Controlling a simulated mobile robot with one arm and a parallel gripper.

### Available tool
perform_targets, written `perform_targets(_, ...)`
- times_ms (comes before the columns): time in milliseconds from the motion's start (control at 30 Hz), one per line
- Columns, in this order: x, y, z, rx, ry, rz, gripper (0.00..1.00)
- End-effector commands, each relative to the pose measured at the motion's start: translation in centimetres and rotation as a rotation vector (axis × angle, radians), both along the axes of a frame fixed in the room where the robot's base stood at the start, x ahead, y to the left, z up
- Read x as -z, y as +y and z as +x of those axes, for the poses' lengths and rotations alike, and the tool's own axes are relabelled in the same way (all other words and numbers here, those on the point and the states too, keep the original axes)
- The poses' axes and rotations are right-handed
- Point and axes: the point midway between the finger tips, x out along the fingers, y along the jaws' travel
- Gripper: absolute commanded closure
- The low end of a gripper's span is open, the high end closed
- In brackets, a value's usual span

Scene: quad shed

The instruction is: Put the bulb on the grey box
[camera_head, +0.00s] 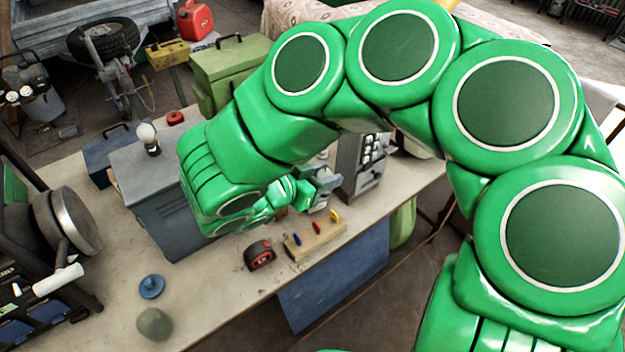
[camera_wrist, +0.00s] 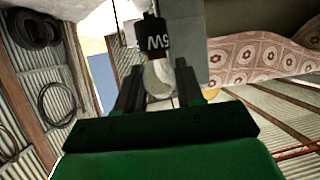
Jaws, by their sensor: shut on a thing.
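My gripper (camera_head: 322,182) is above the workbench, left of a grey panel box with knobs (camera_head: 363,165). In the wrist view the fingers (camera_wrist: 160,82) are closed on a bulb (camera_wrist: 158,76) with a whitish globe and a black lettered base (camera_wrist: 153,36). In the head view the held bulb is mostly hidden or too small to make out. Another white bulb-like thing (camera_head: 147,135) with a dark neck stands upright on a large blue-grey box (camera_head: 165,190) at the left, well apart from my gripper.
A wooden block with coloured pieces (camera_head: 315,240) and a tape measure (camera_head: 260,255) lie near the bench's front edge. A green metal box (camera_head: 230,68) stands behind my arm. A blue knob (camera_head: 151,286) and a greenish stone (camera_head: 154,324) are at the front left.

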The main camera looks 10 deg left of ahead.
Motion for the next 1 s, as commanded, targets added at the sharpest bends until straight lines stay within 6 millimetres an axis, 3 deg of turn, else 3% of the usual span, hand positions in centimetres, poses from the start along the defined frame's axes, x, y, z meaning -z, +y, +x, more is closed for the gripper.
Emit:
perform_targets(300,1.8,1.5,3.3,0.000,0.002,-0.001,0.93)
perform_targets(1000,6.9,3.2,7.2,-0.002,0.000,-0.002,0.93)
